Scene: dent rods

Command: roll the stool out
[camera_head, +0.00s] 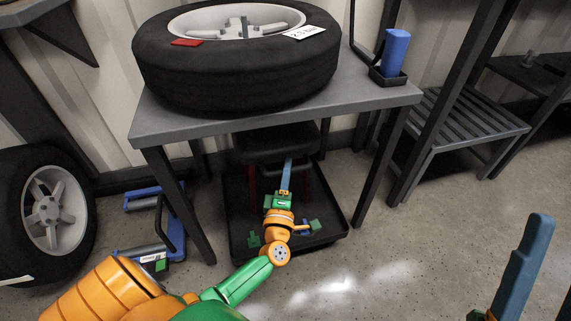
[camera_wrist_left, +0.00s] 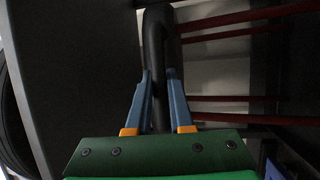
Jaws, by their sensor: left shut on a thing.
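The stool (camera_head: 270,141) stands under the grey table, with a dark seat and dark red legs, above a black tray-like base (camera_head: 237,232). My left gripper (camera_head: 287,162) reaches in under the table at the front of the stool. In the left wrist view its blue fingers (camera_wrist_left: 159,75) are shut on a black bent tube (camera_wrist_left: 157,35), apparently the stool's handle. Red bars of the stool (camera_wrist_left: 235,33) show to the right there.
The grey table (camera_head: 370,97) carries a tyre (camera_head: 235,83) and a blue cylinder (camera_head: 396,52) in a holder; its legs flank the stool. Another tyre (camera_head: 45,215) and a blue-and-black item (camera_head: 155,225) are at left. A slatted rack (camera_head: 450,122) stands right. The floor at front right is clear.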

